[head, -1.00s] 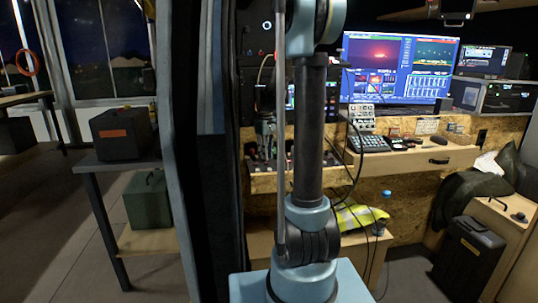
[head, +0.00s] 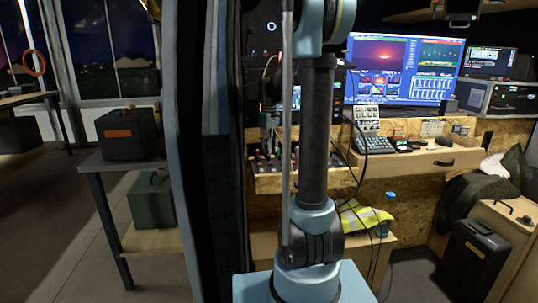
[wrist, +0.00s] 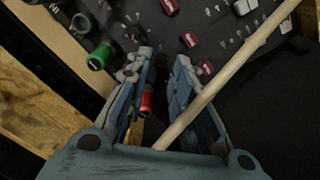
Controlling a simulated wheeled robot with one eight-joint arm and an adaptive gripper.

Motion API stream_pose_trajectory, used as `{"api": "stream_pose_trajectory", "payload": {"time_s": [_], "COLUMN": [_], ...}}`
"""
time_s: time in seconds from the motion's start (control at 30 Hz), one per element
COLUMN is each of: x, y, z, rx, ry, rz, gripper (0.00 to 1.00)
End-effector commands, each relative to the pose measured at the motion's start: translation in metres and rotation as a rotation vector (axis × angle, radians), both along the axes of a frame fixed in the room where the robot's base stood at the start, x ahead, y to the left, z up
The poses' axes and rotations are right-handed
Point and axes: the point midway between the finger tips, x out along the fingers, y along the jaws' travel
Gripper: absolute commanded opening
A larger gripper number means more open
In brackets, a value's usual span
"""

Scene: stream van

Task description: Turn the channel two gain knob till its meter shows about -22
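In the wrist view, my gripper (wrist: 160,62) has its two blue-grey fingers apart above a dark panel. A red-ended part (wrist: 147,101) shows between the fingers, nearer the left one; I cannot tell whether it is touched. Several red-capped knobs (wrist: 191,40) stand on the panel beyond the fingertips, and a green knob (wrist: 98,58) stands left of them. None has a readable label, so I cannot tell which is channel two gain. In the head view, the control panel (head: 262,168) is partly hidden by my arm. No meter reading is legible.
A pale wooden stick (wrist: 238,68) runs diagonally across the wrist view, over the right finger. In the head view, a large monitor (head: 405,68) stands behind a desk with a keypad (head: 374,145). Cables hang right of my arm.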

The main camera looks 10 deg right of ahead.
Motion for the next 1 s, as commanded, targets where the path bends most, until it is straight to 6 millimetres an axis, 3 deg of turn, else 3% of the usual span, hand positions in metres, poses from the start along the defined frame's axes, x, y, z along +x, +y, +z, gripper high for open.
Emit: {"api": "stream_pose_trajectory", "payload": {"time_s": [0.3,0.5,0.93,1.0], "x": [0.000,0.001,0.001,0.001], "y": [0.001,0.001,0.001,0.001], "z": [0.056,0.079,0.087,0.087], "rx": [0.001,0.001,0.001,0.001], "ry": [0.001,0.001,0.001,0.001], "rz": [0.001,0.002,0.002,0.006], "gripper": [0.22,0.22,0.22,0.34]}}
